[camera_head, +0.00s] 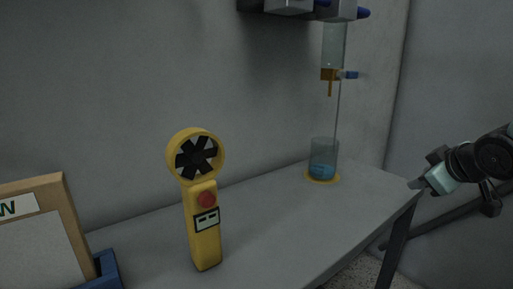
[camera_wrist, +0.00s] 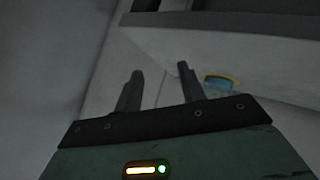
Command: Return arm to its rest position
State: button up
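My gripper (camera_head: 418,184) is at the right in the head view, in the air off the table's right end and apart from everything on it. In the wrist view my gripper (camera_wrist: 160,70) shows two dark fingers spread apart with nothing between them, so it is open and empty. My arm enters the head view from the right edge; most of it is out of view.
The grey table (camera_head: 275,233) carries a yellow fan-headed meter (camera_head: 203,225), a beaker of blue liquid (camera_head: 322,160) and a wood-framed board (camera_head: 40,235). A tube with a blue tap (camera_head: 348,75) hangs above the beaker. The beaker (camera_wrist: 221,83) shows partly in the wrist view.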

jog(key=s+a+f+m+g, duration=0.3)
jog(key=s+f+g, duration=0.1)
jog(key=s+f, duration=0.25)
jog(key=s+a+f+m+g, duration=0.2)
jog(key=s+f+m+g, duration=0.25)
jog(key=s, duration=0.35)
jog(key=s+a+r+n+g+y, duration=0.1)
jog(key=s+a+n, duration=0.3)
jog(key=s+a, duration=0.4)
jog(key=s+a+r+n+g, duration=0.15)
jog(key=s+a+n, duration=0.4)
jog(key=a, duration=0.55)
notch_tip(320, 180, up, 23)
jog(key=m+p, duration=0.1)
jog(key=p, duration=2.2)
jog(key=shift+d+t, duration=0.25)
jog(key=shift+t, duration=0.05)
